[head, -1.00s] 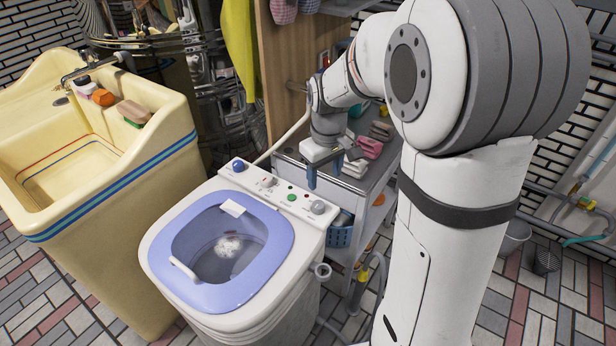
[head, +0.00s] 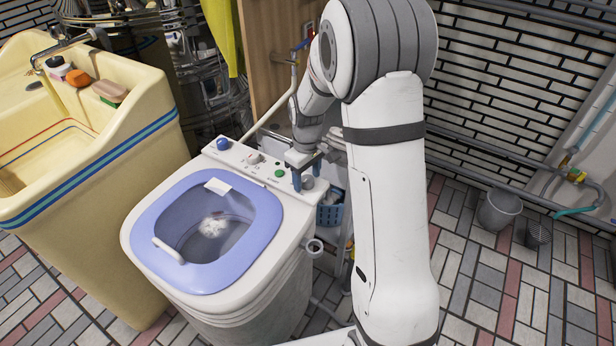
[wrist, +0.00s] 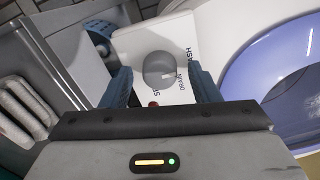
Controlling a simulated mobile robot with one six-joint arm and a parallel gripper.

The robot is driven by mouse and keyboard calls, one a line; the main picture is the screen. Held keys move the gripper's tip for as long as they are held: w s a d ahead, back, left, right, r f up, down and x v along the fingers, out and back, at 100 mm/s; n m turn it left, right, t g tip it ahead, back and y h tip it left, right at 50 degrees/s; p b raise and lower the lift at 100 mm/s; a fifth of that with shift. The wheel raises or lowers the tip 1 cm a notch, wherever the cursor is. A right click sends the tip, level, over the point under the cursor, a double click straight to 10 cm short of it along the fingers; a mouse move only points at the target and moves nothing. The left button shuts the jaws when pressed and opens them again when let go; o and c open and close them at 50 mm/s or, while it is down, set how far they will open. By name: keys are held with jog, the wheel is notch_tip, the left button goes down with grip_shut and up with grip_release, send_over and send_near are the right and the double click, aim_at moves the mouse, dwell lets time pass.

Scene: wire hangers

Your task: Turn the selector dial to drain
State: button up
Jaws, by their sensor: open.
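The washing machine (head: 150,213) has a white control panel along its back edge. The grey selector dial (head: 308,182) is at the panel's right end. In the wrist view the dial (wrist: 159,68) is round, with a small pale mark on its right side. My gripper (head: 308,172) is open above the panel's right end, pointing down. In the wrist view its blue fingers (wrist: 162,84) stand on either side of the dial, apart from it.
A blue knob (head: 223,143), a pale knob (head: 253,158) and a green button (head: 279,173) share the panel. A yellow sink (head: 100,190) stands left, a blue basket (head: 330,212) behind right.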

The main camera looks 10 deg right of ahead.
jog(key=c, duration=1)
jog(key=shift+m, duration=0.3)
jog(key=m+p, duration=0.1)
jog(key=m, duration=0.4)
jog(key=shift+m+p, duration=0.3)
jog(key=m, duration=0.5)
jog(key=shift+m+p, duration=0.3)
jog(key=shift+p, duration=0.1)
jog(key=o, duration=1)
